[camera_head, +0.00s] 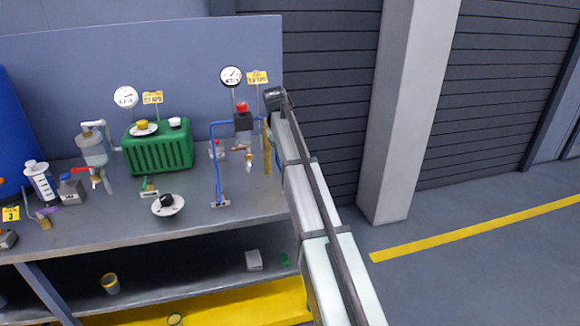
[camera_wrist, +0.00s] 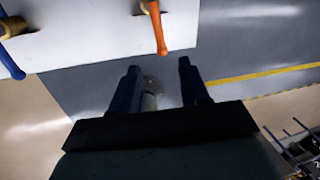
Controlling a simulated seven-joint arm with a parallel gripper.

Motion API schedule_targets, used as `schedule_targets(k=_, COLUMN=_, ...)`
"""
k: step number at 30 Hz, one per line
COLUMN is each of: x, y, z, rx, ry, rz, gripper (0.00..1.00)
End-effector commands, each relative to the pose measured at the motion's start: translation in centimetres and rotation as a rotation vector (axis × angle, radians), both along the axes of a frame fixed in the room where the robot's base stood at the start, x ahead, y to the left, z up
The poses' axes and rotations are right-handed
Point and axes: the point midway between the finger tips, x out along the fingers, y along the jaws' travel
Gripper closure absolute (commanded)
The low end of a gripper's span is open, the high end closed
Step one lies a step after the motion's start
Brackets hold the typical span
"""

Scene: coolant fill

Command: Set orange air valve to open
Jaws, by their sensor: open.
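In the wrist view an orange lever (camera_wrist: 157,27) hangs from a brass fitting at the edge of a pale surface, at the top of the picture. My gripper (camera_wrist: 162,76) is open, its two dark fingers spread apart with no lever between them. The orange lever's tip lies above the gap between the fingers in the picture, apart from both. In the head view my arm reaches over the right end of the bench and my fingers cannot be made out. A small reddish-orange handle (camera_head: 240,148) shows beside the blue pipe; I cannot tell if it is the same lever.
A blue lever (camera_wrist: 11,64) on a brass fitting is at the wrist view's left. The bench (camera_head: 110,217) carries a green crate (camera_head: 158,155), a blue pipe (camera_head: 216,165), gauges and a white dish (camera_head: 170,211). Open floor (camera_head: 470,260) lies to the right.

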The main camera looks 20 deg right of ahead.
Motion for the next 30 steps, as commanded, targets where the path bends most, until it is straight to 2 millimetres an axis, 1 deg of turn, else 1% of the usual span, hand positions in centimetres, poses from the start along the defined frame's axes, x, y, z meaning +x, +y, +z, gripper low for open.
schedule_targets(k=1, x=0.1, y=0.2, z=0.8, rx=0.0, ry=-0.002, rz=0.0, gripper=0.55)
schedule_targets(k=3, x=0.0, y=0.3, z=1.5, rx=0.0, ry=-0.001, rz=0.0, gripper=0.55)
schedule_targets(k=7, x=0.0, y=0.5, z=2.4, rx=0.0, ry=0.0, rz=0.0, gripper=0.55)
schedule_targets(k=11, x=-0.1, y=0.6, z=2.7, rx=0.0, ry=0.0, rz=0.0, gripper=0.55)
schedule_targets(k=18, x=-0.1, y=0.6, z=2.7, rx=0.0, ry=0.0, rz=0.0, gripper=0.55)
schedule_targets(k=21, x=-0.1, y=0.2, z=2.7, rx=0.0, ry=0.0, rz=-0.004, gripper=0.64)
schedule_targets(k=23, x=-0.2, y=-0.5, z=2.7, rx=0.0, ry=0.0, rz=-0.013, gripper=0.7)
schedule_targets(k=26, x=-0.4, y=-3.2, z=2.5, rx=0.0, ry=0.002, rz=-0.046, gripper=0.8)
schedule_targets(k=29, x=-1.1, y=-7.3, z=1.9, rx=0.0, ry=0.01, rz=-0.099, gripper=0.89)
schedule_targets(k=30, x=-1.5, y=-9.2, z=1.6, rx=0.0, ry=0.014, rz=-0.122, gripper=0.93)
